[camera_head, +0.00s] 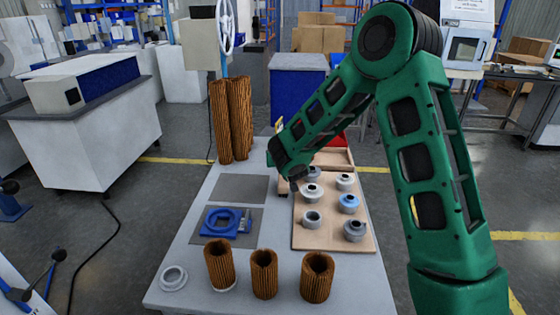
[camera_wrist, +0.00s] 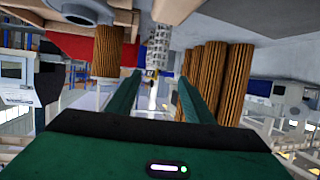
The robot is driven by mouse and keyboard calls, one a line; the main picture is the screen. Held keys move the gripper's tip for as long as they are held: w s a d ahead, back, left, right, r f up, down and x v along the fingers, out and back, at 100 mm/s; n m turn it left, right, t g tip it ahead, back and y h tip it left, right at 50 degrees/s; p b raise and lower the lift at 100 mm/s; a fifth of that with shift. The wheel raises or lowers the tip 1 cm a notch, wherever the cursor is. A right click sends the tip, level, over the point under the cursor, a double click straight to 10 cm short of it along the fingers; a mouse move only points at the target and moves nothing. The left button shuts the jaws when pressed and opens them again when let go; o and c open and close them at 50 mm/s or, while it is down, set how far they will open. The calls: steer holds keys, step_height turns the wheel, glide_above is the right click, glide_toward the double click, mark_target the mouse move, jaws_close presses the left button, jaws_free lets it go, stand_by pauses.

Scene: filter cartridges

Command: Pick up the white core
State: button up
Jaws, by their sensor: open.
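The white core (camera_wrist: 159,46) shows in the wrist view as a pale perforated tube standing on the table, which appears at the top of that tilted-over picture. My gripper (camera_wrist: 159,78) is open, with its two green fingers pointing toward the core. The core appears between the fingertips, a little beyond them, and the gap looks empty. In the head view my wrist is low over the back of the table, near the wooden board's left edge. My green arm hides the core there, and the fingers are mostly hidden.
The wooden board (camera_head: 306,239) carries several grey, white and blue end caps. Tall brown pleated filters (camera_head: 230,120) stand at the back left, also in the wrist view (camera_wrist: 216,80). Three short pleated pieces (camera_head: 264,274) stand in front. A blue ring fixture (camera_head: 222,222) lies left.

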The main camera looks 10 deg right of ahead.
steer(key=x, duration=0.7)
steer(key=shift+f, duration=0.2)
steer(key=shift+d, duration=0.1)
jaws_close()
